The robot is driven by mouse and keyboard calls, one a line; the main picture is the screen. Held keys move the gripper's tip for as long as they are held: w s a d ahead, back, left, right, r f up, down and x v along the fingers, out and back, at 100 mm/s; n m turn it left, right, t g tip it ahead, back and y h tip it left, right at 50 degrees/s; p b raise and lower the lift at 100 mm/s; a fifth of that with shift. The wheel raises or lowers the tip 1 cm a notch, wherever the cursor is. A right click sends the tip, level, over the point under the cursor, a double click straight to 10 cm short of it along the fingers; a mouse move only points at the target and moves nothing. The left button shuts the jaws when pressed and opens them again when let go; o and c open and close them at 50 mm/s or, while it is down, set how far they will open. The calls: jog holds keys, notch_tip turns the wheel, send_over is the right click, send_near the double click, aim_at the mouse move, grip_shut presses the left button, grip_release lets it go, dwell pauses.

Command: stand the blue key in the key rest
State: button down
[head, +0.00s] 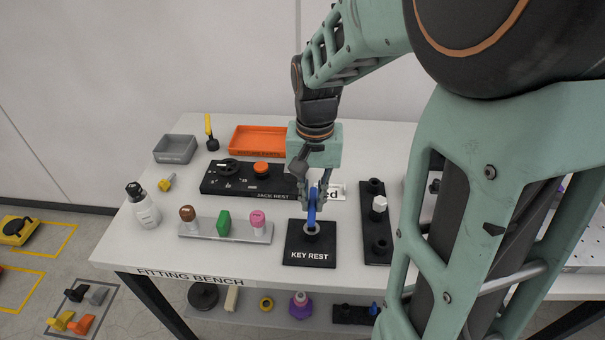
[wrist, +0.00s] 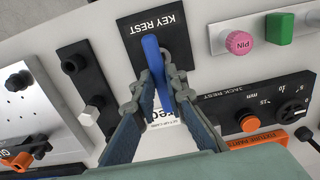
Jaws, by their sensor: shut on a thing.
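The blue key (head: 311,212) is held upright in my gripper (head: 316,198), over the black key rest (head: 296,256). In the head view its lower end meets the grey ring on the rest; I cannot tell whether it is in the socket or just above it. In the wrist view the blue key (wrist: 151,50) runs between the fingers of my gripper (wrist: 164,84) and covers the middle of the key rest (wrist: 179,55), so the socket is hidden. The fingers are shut on the key from both sides.
Left of the rest, a grey strip (head: 228,236) holds a brown knob, a green piece and a pink pin (head: 257,218). The black jack rest (head: 225,180) lies behind. A black strip with a white-topped peg (head: 378,205) stands close on the right. A white bottle (head: 142,205) stands at far left.

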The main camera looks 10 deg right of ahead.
jog(key=shift+f+b, duration=0.4)
jog(key=shift+f, duration=0.2)
jog(key=c, duration=1.9)
grip_release()
notch_tip(320, 180, up, 5)
jog(key=p, duration=0.4)
jog(key=shift+r, duration=0.1)
